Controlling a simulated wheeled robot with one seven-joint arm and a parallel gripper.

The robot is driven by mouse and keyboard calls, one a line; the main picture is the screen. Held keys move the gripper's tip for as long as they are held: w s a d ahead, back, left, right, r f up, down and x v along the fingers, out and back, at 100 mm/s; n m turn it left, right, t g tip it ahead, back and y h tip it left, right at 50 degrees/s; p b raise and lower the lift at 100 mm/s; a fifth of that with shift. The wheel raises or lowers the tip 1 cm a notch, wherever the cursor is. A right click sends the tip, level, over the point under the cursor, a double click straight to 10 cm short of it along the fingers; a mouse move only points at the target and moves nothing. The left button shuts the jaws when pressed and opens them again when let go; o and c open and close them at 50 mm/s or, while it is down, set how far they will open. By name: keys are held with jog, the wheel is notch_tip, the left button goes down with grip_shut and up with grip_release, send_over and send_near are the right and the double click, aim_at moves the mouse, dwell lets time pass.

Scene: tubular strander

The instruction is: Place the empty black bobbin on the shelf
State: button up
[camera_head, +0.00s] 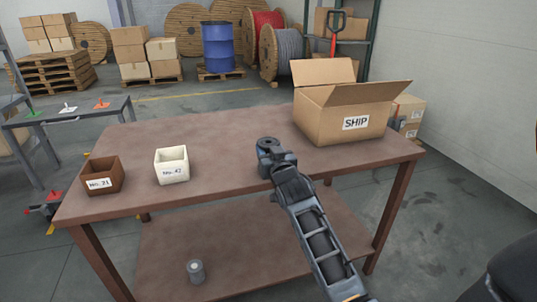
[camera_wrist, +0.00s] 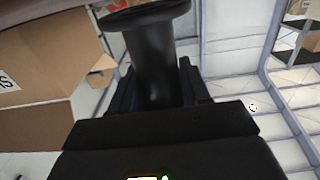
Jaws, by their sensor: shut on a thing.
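The black bobbin (camera_wrist: 152,55) fills the upper middle of the wrist view, held between my two dark fingers (camera_wrist: 158,88). In the head view the bobbin (camera_head: 267,144) shows at the tip of my gripper (camera_head: 278,160), over the brown table top. I cannot tell whether it touches the table. My gripper is shut on it. The table's lower shelf (camera_head: 235,245) is mostly bare. A small grey spool (camera_head: 196,271) stands upright on its left part.
A brown box marked No. 21 (camera_head: 102,176) and a white box marked No. 42 (camera_head: 172,165) stand on the table's left. An open SHIP carton (camera_head: 340,112) stands at the back right. Table legs (camera_head: 392,215) flank the shelf.

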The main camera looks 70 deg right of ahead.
jog(key=shift+f, duration=0.6)
jog(key=shift+f, duration=0.15)
jog(key=o, duration=1.1)
jog(key=shift+c, duration=0.2)
